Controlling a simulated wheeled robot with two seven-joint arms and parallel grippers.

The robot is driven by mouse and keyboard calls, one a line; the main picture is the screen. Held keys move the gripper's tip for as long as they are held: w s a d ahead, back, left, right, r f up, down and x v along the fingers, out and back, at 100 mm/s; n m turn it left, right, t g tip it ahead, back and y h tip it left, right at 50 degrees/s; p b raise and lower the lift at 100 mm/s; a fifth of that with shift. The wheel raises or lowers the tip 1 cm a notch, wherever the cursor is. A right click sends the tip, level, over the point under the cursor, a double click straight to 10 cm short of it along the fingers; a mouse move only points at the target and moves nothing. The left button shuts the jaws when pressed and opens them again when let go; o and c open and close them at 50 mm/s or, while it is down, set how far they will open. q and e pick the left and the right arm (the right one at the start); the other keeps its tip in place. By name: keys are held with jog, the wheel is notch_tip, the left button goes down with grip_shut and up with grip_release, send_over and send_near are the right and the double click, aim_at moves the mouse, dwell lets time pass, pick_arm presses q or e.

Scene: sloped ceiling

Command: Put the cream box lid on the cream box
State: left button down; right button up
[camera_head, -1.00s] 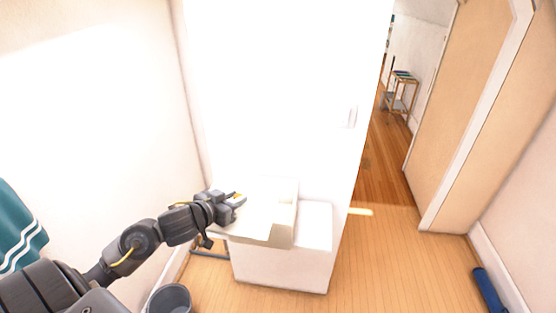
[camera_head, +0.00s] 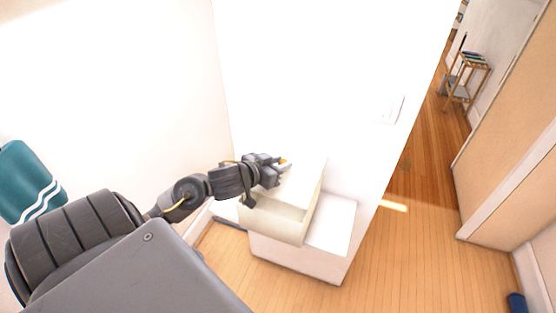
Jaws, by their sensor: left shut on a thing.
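The cream box (camera_head: 277,225) stands on top of a low white cabinet against the bright white wall. My left gripper (camera_head: 284,166) is at the box's upper left back side, shut on a pale edge that looks like the cream box lid (camera_head: 300,184). The lid appears as a bright, washed-out surface over the box. The glare hides its outline, so I cannot tell whether it sits flush on the rim or is held just above it. My right gripper is out of view.
The white cabinet (camera_head: 330,222) has a bare top right of the box. Wooden floor (camera_head: 400,265) is open to the right, with a doorway and a small shelf (camera_head: 465,80) beyond. A blue rolled object (camera_head: 517,302) lies lower right.

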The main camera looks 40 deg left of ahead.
pick_arm(q)
jog(key=shift+s+a+f+b, duration=0.2)
jog(key=shift+s+f+b, duration=0.1)
jog(key=shift+f+b, duration=0.2)
jog(key=shift+f, duration=0.3)
notch_tip(320, 180, down, 2)
jog(key=shift+w+b, duration=0.15)
jog(key=shift+b, duration=0.65)
jog(key=shift+f+b, duration=0.55)
jog(key=shift+f, duration=0.7)
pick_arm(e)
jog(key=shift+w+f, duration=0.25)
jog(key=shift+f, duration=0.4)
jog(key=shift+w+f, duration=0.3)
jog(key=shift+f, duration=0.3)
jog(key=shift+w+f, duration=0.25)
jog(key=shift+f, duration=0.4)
pick_arm(q)
jog(key=shift+b, duration=0.3)
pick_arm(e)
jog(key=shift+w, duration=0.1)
pick_arm(q)
jog(key=c, duration=1)
grip_release()
jog(key=shift+f, duration=0.1)
